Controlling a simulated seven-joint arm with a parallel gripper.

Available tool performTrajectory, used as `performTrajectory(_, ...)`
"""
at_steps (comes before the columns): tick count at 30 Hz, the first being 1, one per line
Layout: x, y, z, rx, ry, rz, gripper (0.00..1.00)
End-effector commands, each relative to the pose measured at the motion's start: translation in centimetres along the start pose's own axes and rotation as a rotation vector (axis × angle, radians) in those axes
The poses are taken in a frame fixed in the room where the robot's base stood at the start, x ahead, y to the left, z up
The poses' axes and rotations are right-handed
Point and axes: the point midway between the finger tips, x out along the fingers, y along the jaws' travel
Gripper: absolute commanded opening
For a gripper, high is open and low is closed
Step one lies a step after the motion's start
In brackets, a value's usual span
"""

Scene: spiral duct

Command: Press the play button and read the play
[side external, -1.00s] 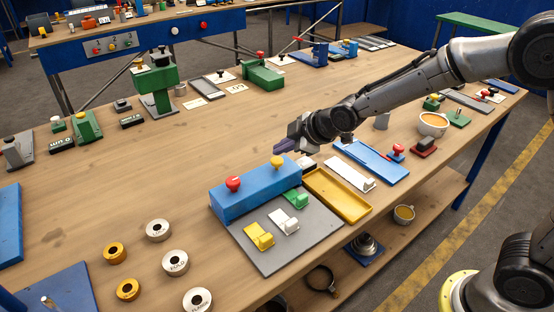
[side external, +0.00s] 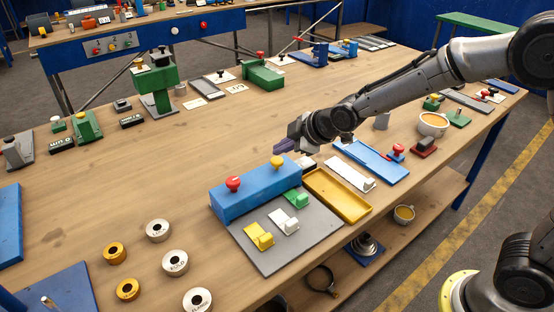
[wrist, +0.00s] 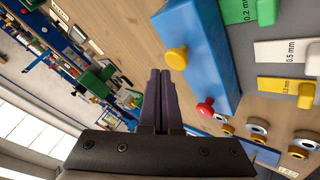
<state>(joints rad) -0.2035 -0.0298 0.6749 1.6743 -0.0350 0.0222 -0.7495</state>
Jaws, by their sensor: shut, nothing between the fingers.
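A long blue box (side external: 256,190) stands on the bench. It carries a red knob (side external: 233,183) at its left end and a yellow knob (side external: 277,162) at its right end. Both show in the wrist view, the yellow knob (wrist: 176,58) close to my fingertips and the red knob (wrist: 205,106) farther right. I see no readable marking saying which is the play button. My gripper (side external: 278,147) is shut and empty, just behind the yellow knob in the side view and apparently apart from it. Its closed fingers (wrist: 160,75) show in the wrist view.
A grey plate (side external: 262,248) in front of the box holds green, white and yellow tabs; the wrist view shows "0.2 mm" and "0.5 mm" labels. A yellow tray (side external: 337,196) lies to the right. Several rings (side external: 175,263) lie to the left.

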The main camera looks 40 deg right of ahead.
Motion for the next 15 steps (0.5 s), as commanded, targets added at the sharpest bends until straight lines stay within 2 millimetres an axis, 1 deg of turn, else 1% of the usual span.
performTrajectory(15,0.60,-0.43,0.44,0.000,0.000,0.000,0.00)
